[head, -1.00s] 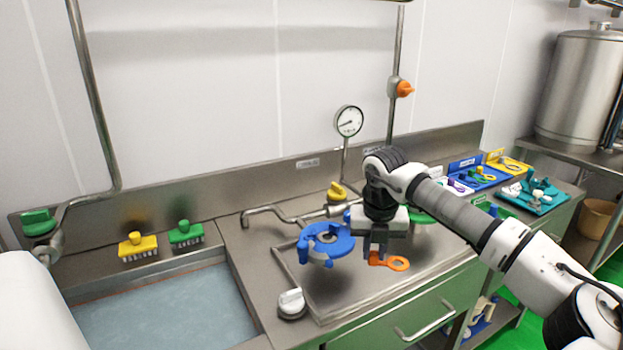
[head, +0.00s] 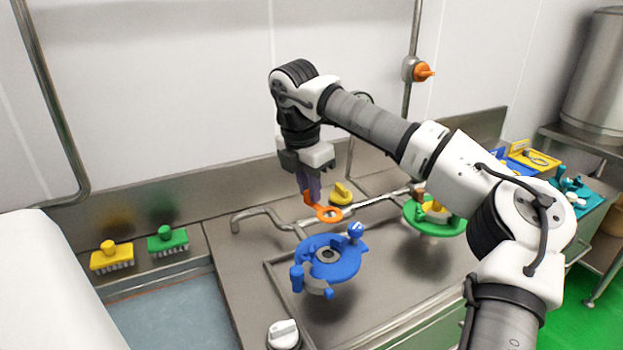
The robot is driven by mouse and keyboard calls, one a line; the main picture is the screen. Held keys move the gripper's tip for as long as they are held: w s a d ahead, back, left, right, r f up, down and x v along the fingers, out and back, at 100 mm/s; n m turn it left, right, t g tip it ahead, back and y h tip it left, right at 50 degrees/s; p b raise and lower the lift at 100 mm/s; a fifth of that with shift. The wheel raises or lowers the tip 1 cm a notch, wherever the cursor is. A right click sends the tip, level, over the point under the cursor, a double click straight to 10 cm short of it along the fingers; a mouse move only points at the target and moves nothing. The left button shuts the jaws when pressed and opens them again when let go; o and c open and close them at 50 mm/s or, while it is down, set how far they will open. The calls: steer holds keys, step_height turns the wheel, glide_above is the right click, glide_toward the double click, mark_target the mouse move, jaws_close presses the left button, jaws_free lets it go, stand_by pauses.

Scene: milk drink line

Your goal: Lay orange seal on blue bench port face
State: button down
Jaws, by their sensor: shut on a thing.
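The orange seal (head: 329,214) is a flat ring with a tab. My gripper (head: 310,194) is shut on the tab and holds the seal above the steel bench, behind the blue port as seen in the head view. The blue bench port (head: 340,262) is a round blue fitting with a dark central opening and blue knobs at its sides. Its upper face is bare and in full view. The seal ring is apart from it, just beyond its far edge in the picture.
A green port (head: 437,216) with yellow and orange parts stands to the right. A yellow valve handle (head: 341,193) and steel pipe (head: 266,213) lie behind. A white knob (head: 284,333) is at the front. Green (head: 168,240) and yellow (head: 110,257) brushes stand left, by the sink.

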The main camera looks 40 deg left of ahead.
steer(key=shift+s+d+f+b, duration=0.15)
steer(key=shift+f+b, duration=0.25)
steer(key=shift+f, duration=0.2)
steer(key=shift+f+b, duration=2.6)
steer(key=shift+f, duration=1.25)
steer(key=shift+f+b, duration=0.4)
steer(key=shift+f, duration=0.1)
steer(key=c, duration=1.2)
jaws_free()
steer(key=shift+c, duration=0.2)
steer(key=shift+r, duration=0.1)
step_height(320, 180, up, 14)
steer(key=s, duration=0.2)
steer(key=shift+a+f+b, duration=0.2)
steer(key=shift+b, duration=0.1)
steer(key=shift+f, duration=0.1)
